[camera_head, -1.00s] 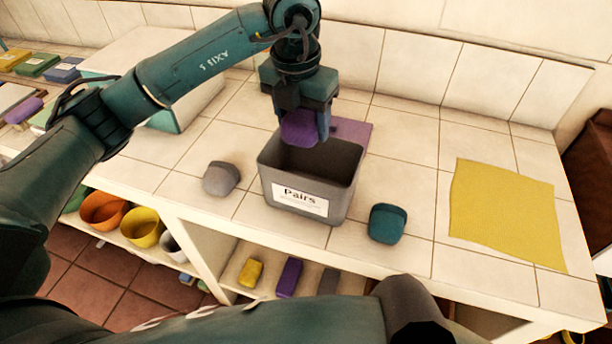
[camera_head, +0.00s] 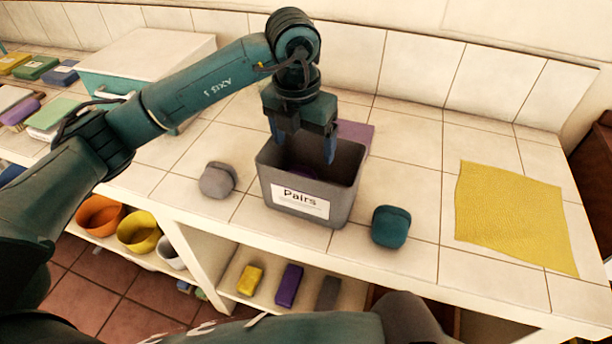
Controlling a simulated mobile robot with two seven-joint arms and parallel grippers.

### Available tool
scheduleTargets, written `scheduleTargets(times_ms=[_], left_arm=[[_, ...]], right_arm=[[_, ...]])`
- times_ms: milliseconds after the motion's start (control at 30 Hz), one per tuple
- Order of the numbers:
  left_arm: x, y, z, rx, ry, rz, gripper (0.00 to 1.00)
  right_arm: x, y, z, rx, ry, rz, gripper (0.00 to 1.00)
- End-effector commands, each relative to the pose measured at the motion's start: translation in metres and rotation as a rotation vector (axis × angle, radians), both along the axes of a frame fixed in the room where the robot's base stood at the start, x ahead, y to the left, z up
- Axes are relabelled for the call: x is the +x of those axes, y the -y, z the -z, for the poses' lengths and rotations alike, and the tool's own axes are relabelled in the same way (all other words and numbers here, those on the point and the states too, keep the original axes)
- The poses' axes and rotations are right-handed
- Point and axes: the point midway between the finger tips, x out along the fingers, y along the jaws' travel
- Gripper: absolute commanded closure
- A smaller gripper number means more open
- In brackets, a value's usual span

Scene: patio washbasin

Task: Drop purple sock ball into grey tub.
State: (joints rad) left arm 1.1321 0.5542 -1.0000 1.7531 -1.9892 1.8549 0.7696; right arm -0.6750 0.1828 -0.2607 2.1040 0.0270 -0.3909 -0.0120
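The grey tub (camera_head: 345,190) stands upright on the tiled counter, with a white label reading "Pairs" on its front. The purple sock ball (camera_head: 306,173) lies inside the tub, only partly visible behind the front rim. My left gripper (camera_head: 304,150) points down over the tub with its two fingers spread wide. It is open and holds nothing, and the fingertips reach about rim height at the back of the tub. My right gripper does not show clearly; only a dark part of my own body is at the bottom edge.
A grey sock ball (camera_head: 217,180) sits left of the tub and a teal one (camera_head: 390,226) right of it. A purple cloth (camera_head: 355,133) lies behind the tub. A yellow cloth (camera_head: 515,215) lies at right.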

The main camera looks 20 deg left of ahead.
Motion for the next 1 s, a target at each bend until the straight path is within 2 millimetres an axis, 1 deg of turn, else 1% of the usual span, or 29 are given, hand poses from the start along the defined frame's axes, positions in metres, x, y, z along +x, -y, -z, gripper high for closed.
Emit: scheduleTargets(times_ms=[267,367,433,567,767,800,900,1000], left_arm=[[0.000,0.000,0.000,0.000,0.000,0.000,0.13],[0.000,0.000,-0.005,0.001,0.002,0.000,0.13],[-0.001,0.000,-0.013,0.000,0.003,0.000,0.13],[-0.003,-0.001,-0.037,-0.001,0.006,0.000,0.13],[-0.009,-0.002,-0.083,0.000,0.006,0.000,0.13],[-0.010,-0.003,-0.093,0.000,0.007,-0.001,0.13],[-0.012,-0.003,-0.110,0.002,0.006,-0.001,0.13],[-0.014,-0.004,-0.122,0.001,0.003,-0.001,0.13]], right_arm=[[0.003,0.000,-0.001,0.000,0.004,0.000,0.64],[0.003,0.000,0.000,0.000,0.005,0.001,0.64],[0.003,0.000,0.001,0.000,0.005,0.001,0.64],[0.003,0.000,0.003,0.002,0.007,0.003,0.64],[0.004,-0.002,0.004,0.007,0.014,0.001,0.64],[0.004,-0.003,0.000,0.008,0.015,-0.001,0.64],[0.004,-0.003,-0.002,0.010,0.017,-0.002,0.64],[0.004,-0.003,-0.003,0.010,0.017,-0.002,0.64]])
